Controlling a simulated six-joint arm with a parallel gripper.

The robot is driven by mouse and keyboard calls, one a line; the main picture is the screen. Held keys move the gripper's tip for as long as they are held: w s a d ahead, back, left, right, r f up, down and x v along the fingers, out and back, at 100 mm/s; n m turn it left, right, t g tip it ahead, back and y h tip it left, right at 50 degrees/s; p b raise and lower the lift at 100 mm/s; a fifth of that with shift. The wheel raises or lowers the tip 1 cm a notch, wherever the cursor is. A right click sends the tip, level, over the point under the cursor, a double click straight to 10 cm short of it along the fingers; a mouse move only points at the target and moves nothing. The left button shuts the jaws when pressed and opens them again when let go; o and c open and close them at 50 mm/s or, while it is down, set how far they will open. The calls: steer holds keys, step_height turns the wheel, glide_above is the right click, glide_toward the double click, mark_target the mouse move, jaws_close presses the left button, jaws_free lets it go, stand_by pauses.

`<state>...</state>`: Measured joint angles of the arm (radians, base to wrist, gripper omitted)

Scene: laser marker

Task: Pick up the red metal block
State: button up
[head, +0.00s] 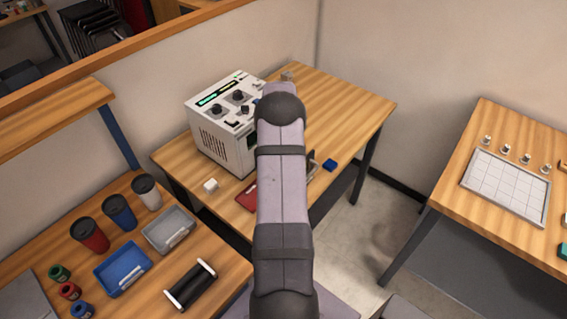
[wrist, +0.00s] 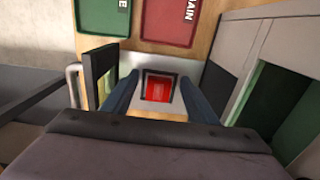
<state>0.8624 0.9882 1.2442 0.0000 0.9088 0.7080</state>
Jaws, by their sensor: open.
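My gripper (wrist: 159,79) is open, with one dark blue finger on the left side of the block and one on the right. A gap seems to show between the block and each finger; I cannot tell whether either touches it. In the head view my arm covers the block and my gripper.
In the wrist view a green tray (wrist: 104,17) and a red tray (wrist: 171,20) lie beyond the block. A dark upright panel (wrist: 101,77) stands close left, a grey housing (wrist: 257,60) close right. In the head view a white machine (head: 222,130) stands left of my arm.

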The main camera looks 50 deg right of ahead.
steer(key=c, duration=1.2)
steer(key=shift+r, duration=0.1)
